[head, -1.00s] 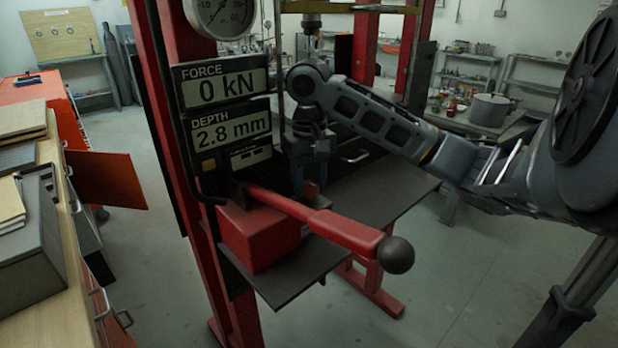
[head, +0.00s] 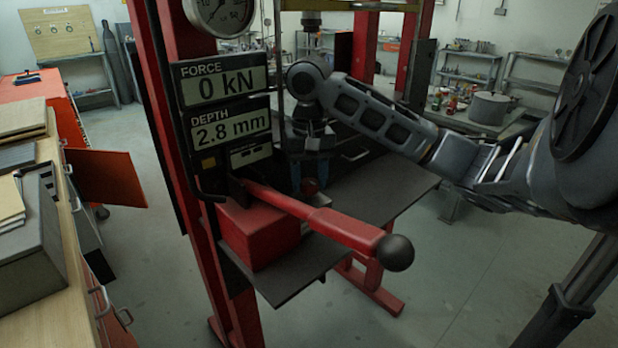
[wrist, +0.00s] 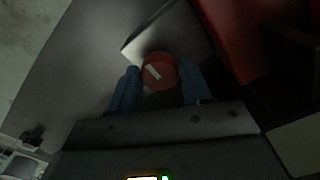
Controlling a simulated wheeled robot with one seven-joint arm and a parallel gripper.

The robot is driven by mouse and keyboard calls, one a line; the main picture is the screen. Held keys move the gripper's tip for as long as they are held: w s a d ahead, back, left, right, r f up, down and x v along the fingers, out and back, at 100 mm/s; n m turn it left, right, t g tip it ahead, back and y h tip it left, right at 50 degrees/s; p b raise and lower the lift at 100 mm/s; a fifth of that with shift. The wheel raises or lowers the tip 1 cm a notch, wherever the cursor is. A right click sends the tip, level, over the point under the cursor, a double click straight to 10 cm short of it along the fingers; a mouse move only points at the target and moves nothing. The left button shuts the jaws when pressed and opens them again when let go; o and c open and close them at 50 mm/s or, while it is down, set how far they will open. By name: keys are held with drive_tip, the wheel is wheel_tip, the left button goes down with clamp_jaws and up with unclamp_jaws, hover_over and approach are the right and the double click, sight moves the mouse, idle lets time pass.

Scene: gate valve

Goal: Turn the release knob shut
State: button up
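The release knob (wrist: 158,72) is a round red cap with a pale bar mark, seen from above in the wrist view. In the head view the knob (head: 309,186) is a small red shape behind the red lever. My gripper (wrist: 160,88) points down at it with its blue fingers apart, one on each side of the knob. The gripper (head: 309,184) also shows in the head view. Whether the fingers touch the knob or stand just clear of it, I cannot tell. The knob's lower part is hidden.
A red pump block (head: 258,232) with a long red lever (head: 345,229) and black ball end (head: 396,252) stands in front. The grey plate (head: 385,190) has bare room at right.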

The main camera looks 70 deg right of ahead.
sight(309, 181)
drive_tip(key=o, duration=0.4)
drive_tip(key=shift+c, duration=0.2)
drive_tip(key=shift+r, duration=3.9)
